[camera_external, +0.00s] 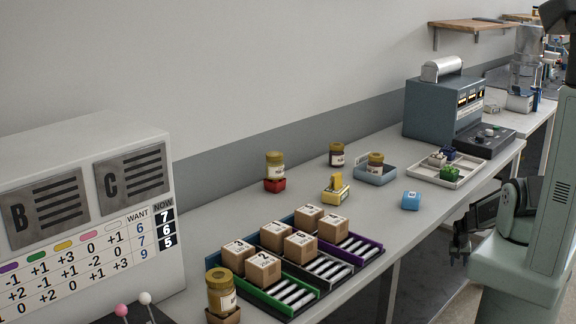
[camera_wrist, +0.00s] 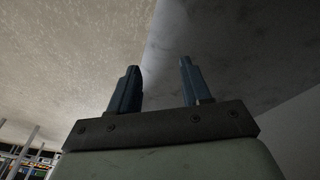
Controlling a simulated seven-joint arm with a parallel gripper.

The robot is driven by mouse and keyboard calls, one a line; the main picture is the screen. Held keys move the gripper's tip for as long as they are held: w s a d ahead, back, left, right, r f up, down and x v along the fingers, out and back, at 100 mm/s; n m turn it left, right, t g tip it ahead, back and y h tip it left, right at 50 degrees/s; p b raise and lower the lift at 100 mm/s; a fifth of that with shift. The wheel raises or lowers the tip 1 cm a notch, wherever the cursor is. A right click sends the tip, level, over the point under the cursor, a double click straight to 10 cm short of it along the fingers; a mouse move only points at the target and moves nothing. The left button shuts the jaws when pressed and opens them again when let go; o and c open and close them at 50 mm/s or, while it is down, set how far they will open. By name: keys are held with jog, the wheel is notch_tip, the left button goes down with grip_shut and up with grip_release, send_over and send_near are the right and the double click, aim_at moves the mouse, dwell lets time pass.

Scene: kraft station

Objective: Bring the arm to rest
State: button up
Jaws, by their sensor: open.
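My gripper (camera_external: 460,247) hangs low at the right in the external view, beside the front edge of the bench and below its top. My arm is folded close to my body. In the wrist view the two dark fingers of my gripper (camera_wrist: 156,88) stand apart with nothing between them. No object touches the fingers.
The bench (camera_external: 400,222) runs along the wall. It bears racks with numbered boxes (camera_external: 300,247), several jars such as one on a red block (camera_external: 275,165), a blue block (camera_external: 411,201), a white tray (camera_external: 455,174) and a grey machine (camera_external: 440,108). A lettered board (camera_external: 85,200) stands left.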

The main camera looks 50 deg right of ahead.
jog(key=s+a+f+n+g+y, duration=0.1)
jog(key=a+n, duration=0.2)
jog(key=a, duration=1)
jog(key=s+a+f+n+g+y, duration=0.1)
jog(key=a+n+g+y, duration=0.15)
jog(key=a, duration=0.95)
jog(key=s+a+r+n+g, duration=0.1)
jog(key=s+a+n, duration=0.2)
jog(key=s+a, duration=0.2)
jog(key=s+a+r+n+g, duration=0.2)
jog(key=s+a, duration=0.4)
jog(key=a, duration=0.4)
jog(key=shift+s+a+n+h, duration=0.25)
jog(key=shift+a+n+h, duration=0.2)
jog(key=shift+n, duration=0.4)
